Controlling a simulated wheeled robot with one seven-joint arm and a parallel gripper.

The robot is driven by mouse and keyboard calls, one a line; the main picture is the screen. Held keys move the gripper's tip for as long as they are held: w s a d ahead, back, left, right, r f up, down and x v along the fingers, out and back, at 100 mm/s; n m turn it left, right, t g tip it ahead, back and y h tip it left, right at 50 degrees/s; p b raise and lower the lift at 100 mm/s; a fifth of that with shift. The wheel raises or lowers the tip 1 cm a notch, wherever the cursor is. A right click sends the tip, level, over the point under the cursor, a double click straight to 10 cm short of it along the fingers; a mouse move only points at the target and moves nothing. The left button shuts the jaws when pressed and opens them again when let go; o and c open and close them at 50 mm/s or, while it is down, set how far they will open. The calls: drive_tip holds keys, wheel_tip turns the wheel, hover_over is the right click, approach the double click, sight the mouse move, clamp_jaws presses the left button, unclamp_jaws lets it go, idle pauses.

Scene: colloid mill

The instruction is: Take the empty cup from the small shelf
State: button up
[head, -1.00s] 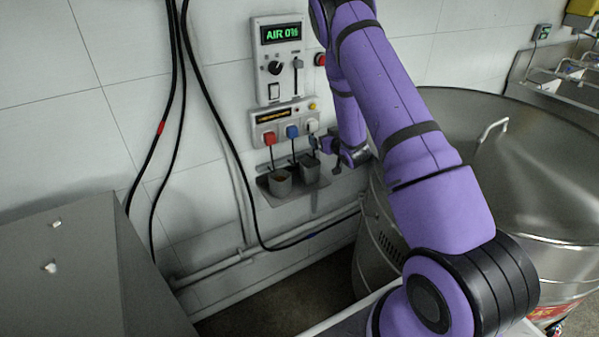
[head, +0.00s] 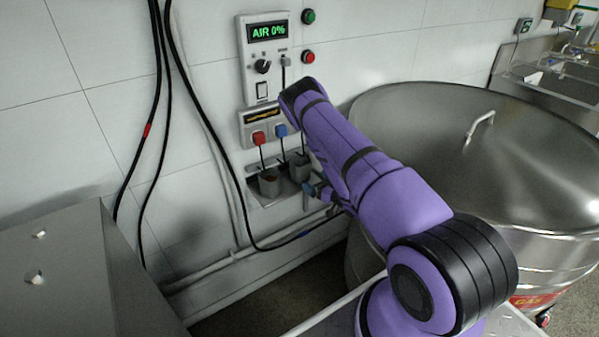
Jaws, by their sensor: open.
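Two small grey cups stand side by side on the small wall shelf (head: 257,200). The left cup (head: 270,184) shows a brownish inside. The right cup (head: 299,168) is partly hidden in its upper part by cables, and I cannot make out its inside, so I cannot tell for certain which is empty. My gripper (head: 311,194) is open, just right of and slightly below the right cup, apart from the left one. Whether a fingertip touches the right cup is unclear. My forearm hides part of the gripper.
Above the shelf is a panel with red (head: 258,138) and blue (head: 281,130) plugs whose cables hang down by the cups. A large lidded steel drum (head: 480,150) stands right. A grey cabinet (head: 75,270) is at left. Black cables (head: 163,110) hang on the wall.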

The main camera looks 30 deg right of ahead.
sight(300, 169)
drive_tip(key=x, duration=0.9)
drive_tip(key=shift+w+d+f, duration=0.15)
drive_tip(key=shift+w, duration=0.1)
drive_tip(key=c, duration=1)
